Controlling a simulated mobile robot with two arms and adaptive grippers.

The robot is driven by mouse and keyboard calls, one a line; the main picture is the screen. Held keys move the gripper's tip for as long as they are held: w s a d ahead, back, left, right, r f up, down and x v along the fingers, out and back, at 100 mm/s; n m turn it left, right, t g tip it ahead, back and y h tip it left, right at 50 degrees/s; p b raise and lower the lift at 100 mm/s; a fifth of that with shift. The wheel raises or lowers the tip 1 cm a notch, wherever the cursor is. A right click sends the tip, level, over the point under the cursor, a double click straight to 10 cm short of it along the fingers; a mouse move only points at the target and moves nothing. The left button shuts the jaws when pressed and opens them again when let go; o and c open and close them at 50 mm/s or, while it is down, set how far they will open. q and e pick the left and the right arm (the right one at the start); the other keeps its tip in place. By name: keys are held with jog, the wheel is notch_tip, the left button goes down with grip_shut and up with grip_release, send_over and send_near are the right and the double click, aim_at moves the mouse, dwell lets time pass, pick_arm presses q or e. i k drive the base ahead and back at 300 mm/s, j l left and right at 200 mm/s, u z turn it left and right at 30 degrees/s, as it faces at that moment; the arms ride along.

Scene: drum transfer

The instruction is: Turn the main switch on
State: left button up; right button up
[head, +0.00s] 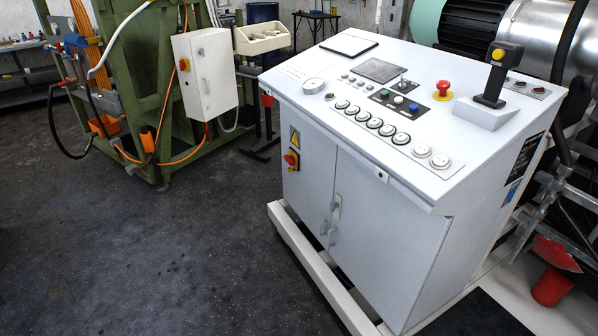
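The main switch (291,160) is a red rotary handle on a yellow plate. It sits on the front of the white control cabinet (300,195), near its left edge, just below a yellow triangular warning label (295,138). The handle is too small here to tell its exact position. Neither of my grippers shows in the head view.
The cabinet's sloped top carries a red emergency button (443,88), a joystick (496,75) and several gauges. A white base rail (310,262) runs along the cabinet's foot. A green machine frame (150,80) stands at left. The dark floor (170,260) in front is clear.

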aim_at(290, 159)
jog(key=i+j+u, duration=0.4)
jog(key=i, duration=0.15)
jog(key=i+u, duration=0.4)
jog(key=i, duration=3.3)
jog(key=i+j+z, duration=0.2)
jog(key=i, duration=0.2)
jog(key=i+z, duration=0.2)
jog(key=i, duration=0.15)
jog(key=i+j+z, duration=0.2)
jog(key=i+z, duration=0.15)
jog(key=z, duration=1.65)
